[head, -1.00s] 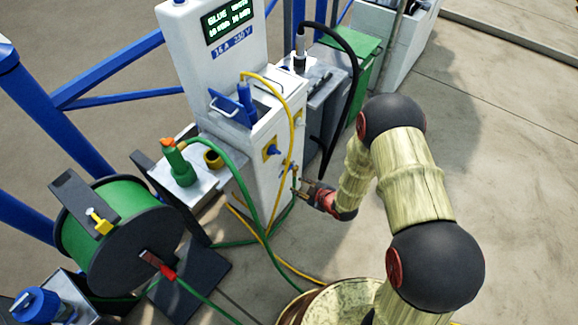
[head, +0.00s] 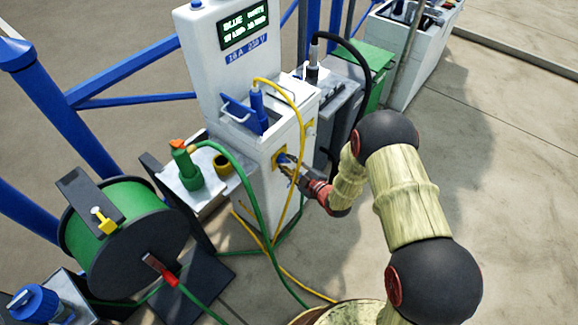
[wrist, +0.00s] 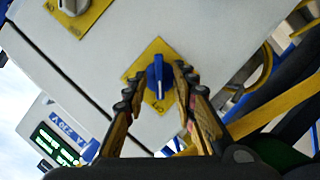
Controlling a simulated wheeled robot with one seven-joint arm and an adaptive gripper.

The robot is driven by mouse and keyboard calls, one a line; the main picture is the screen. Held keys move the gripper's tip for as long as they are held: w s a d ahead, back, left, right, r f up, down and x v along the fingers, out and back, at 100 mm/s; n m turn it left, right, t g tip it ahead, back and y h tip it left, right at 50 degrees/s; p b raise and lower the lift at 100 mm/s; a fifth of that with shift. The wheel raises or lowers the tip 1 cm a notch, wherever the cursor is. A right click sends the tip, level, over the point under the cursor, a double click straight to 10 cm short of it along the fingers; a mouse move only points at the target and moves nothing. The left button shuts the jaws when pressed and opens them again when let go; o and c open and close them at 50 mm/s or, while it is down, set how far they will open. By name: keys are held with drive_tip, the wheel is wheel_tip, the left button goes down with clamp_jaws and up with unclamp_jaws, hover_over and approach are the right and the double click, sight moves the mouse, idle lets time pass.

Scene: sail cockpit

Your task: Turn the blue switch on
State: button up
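The blue switch (wrist: 158,77) is a rotary knob on a yellow plate (wrist: 148,55) on the side of the white cabinet (head: 262,195). In the wrist view its blue handle lies between my fingertips. My gripper (wrist: 154,86) is open, with one finger on each side of the handle. In the head view my gripper (head: 289,164) is at the cabinet's side, partly covering the switch (head: 281,158).
A grey-white knob (wrist: 72,6) on another yellow plate is nearby. A yellow cable (head: 301,130) and a green cable (head: 250,190) hang close to my gripper. A green cable reel (head: 118,225) stands at left. Open floor lies at right.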

drive_tip(key=shift+w+a, duration=0.1)
drive_tip(key=shift+w, duration=0.1)
drive_tip(key=shift+c, duration=0.8)
clamp_jaws()
